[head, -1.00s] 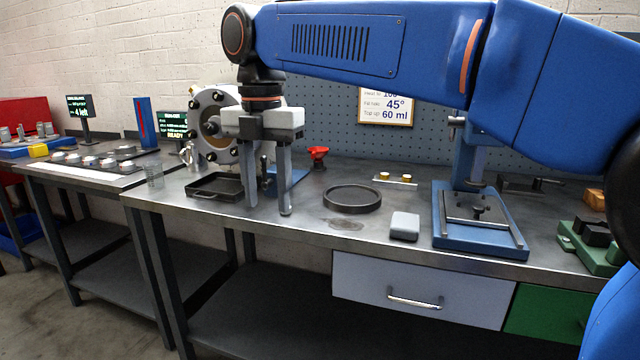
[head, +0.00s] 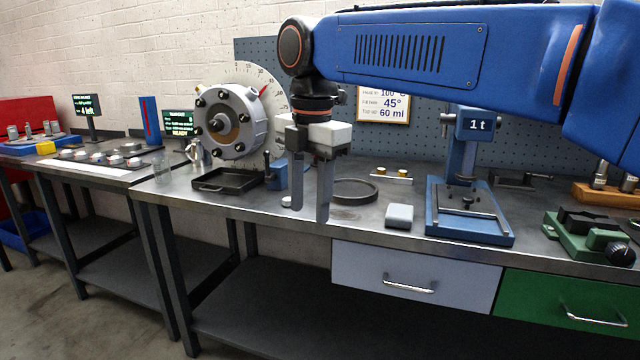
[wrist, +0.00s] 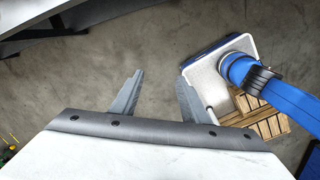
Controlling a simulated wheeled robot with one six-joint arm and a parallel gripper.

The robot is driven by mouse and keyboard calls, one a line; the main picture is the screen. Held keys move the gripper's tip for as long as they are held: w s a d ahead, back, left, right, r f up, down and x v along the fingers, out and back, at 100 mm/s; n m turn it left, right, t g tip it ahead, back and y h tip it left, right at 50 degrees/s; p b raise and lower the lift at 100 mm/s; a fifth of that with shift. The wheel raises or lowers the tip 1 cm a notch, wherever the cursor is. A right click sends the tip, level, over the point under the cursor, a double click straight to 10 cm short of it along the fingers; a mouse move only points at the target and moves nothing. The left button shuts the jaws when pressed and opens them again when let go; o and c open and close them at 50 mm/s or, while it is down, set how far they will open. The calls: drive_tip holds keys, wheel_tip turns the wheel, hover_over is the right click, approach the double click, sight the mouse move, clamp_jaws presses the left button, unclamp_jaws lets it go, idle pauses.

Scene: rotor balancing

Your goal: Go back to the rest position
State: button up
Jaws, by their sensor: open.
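My gripper (head: 309,208) hangs fingers-down in front of the bench in the head view, left of the round dark tray and right of the rotor. Its two grey fingers are apart with nothing between them. In the wrist view the open fingers (wrist: 158,98) point over bare concrete floor, clear of the bench. The rotor (head: 231,122), a grey disc with black knobs around a brown hub, stands upright before a white dial scale. A small light disc shows beside the left fingertip; I cannot tell whether it lies on the bench.
The workbench (head: 245,208) holds a black square tray (head: 222,186), a round dark tray (head: 354,191), a grey block (head: 399,216), a blue press (head: 470,222) and a green vise (head: 590,240). A side table with weights (head: 97,160) stands at left. Floor before the bench is clear.

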drive_tip(key=s+d+f+m+t, duration=0.15)
drive_tip(key=d+f+m, duration=0.25)
drive_tip(key=d+m, duration=0.5)
drive_tip(key=s+d+f+m+t, duration=0.1)
drive_tip(key=s+d+f+m, duration=0.6)
drive_tip(key=d+f+m, duration=0.2)
drive_tip(key=s+d+f+m+t, duration=0.2)
drive_tip(key=s+d+f+m, duration=0.5)
drive_tip(key=d+f+m, duration=0.2)
drive_tip(key=d+f, duration=0.2)
drive_tip(key=d, duration=0.2)
drive_tip(key=shift+s+f+m, duration=0.3)
drive_tip(key=shift+s+f, duration=0.05)
drive_tip(key=shift+s, duration=0.05)
